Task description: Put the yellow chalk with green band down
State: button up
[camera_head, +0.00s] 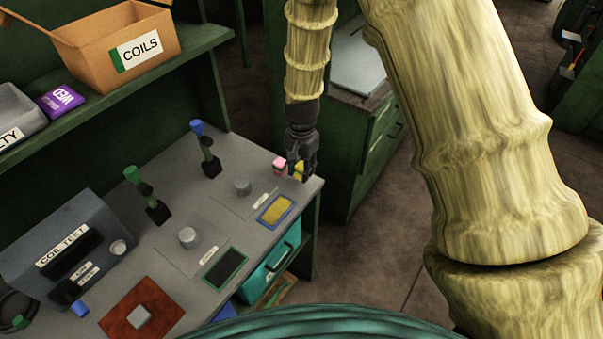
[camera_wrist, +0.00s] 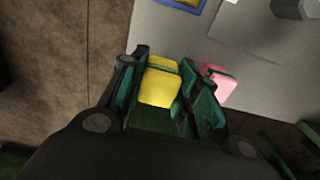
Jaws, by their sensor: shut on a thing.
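The yellow chalk (camera_head: 299,172) is between the fingers of my gripper (camera_head: 301,170), at the far right corner of the grey workbench. In the wrist view my gripper (camera_wrist: 165,95) is shut on the yellow chalk (camera_wrist: 158,87), with a finger on each side of it. I cannot tell whether the chalk touches the bench top. A pink block (camera_head: 279,165) sits on the bench just left of my gripper. In the wrist view the pink block (camera_wrist: 222,84) with a green part is close beside the right finger.
A yellow pad with a blue border (camera_head: 275,211) lies near the bench's (camera_head: 228,203) front edge, with a green-framed dark pad (camera_head: 225,268) farther left. A grey knob (camera_head: 242,186) and a blue-topped upright tool (camera_head: 205,150) stand behind. The bench's right edge is close to my gripper.

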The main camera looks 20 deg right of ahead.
aim_at(302, 166)
jog(key=shift+f+p, duration=0.55)
jog(key=shift+f, duration=0.95)
jog(key=shift+f, duration=0.2)
jog(key=o, duration=1.1)
jog(key=shift+o, duration=0.2)
jog(key=shift+r+b, duration=1.65)
jog(key=shift+r, duration=4.55)
